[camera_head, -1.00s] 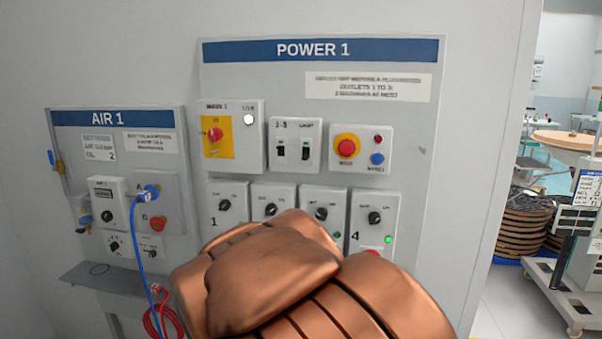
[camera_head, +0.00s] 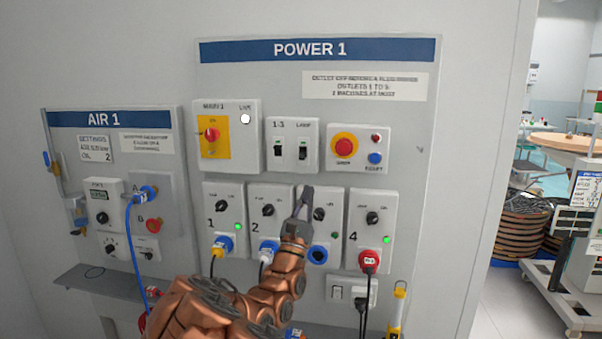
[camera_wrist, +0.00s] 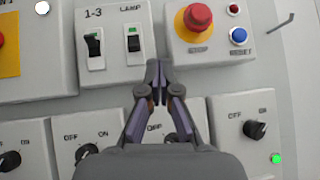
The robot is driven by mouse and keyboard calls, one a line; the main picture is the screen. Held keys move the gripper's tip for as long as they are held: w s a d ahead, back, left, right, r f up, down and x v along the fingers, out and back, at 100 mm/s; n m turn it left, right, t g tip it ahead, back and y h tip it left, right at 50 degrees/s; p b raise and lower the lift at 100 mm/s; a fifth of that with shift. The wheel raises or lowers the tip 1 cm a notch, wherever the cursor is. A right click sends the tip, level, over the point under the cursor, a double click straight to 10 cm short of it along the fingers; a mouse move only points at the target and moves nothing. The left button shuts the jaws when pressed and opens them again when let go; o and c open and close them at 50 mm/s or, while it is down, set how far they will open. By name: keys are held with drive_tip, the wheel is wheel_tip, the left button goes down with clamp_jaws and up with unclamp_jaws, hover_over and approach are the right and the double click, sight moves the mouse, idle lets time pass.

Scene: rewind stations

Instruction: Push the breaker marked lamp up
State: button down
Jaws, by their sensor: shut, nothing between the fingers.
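The breaker box (camera_head: 292,165) sits under the POWER 1 sign and holds two breakers, marked 1-3 and LAMP. The lamp breaker (camera_head: 303,152) is the right one. In the wrist view the lamp breaker (camera_wrist: 133,43) shows a black lever with a green patch above it. Its exact tilt is hard to tell. The 1-3 breaker (camera_wrist: 93,45) is just left of it. My gripper (camera_head: 306,190) is shut and empty, pointing up in front of the outlet 3 panel, below the breaker box. In the wrist view my gripper (camera_wrist: 155,68) is below and right of the lamp breaker.
The red stop button (camera_head: 344,146) and blue reset button (camera_head: 375,158) are right of the breakers. The MAIN 1 switch (camera_head: 212,134) is left. Outlet panels with knobs run below, with plugs and cables. The AIR 1 panel (camera_head: 112,170) is further left.

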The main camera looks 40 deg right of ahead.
sight(300, 170)
drive_tip(key=w+f+n+t+y, duration=0.1)
drive_tip(key=w+n+t, duration=0.1)
drive_tip(key=w+f+n+t+y, duration=0.1)
drive_tip(key=shift+w+a+f+n+t+y, duration=0.25)
drive_tip(key=shift+a+f+n+t+y, duration=0.05)
drive_tip(key=shift+f+t, duration=0.1)
drive_tip(key=shift+r, duration=0.1)
drive_tip(key=shift+p+x, duration=1.5)
drive_tip(key=shift+x, duration=3.5)
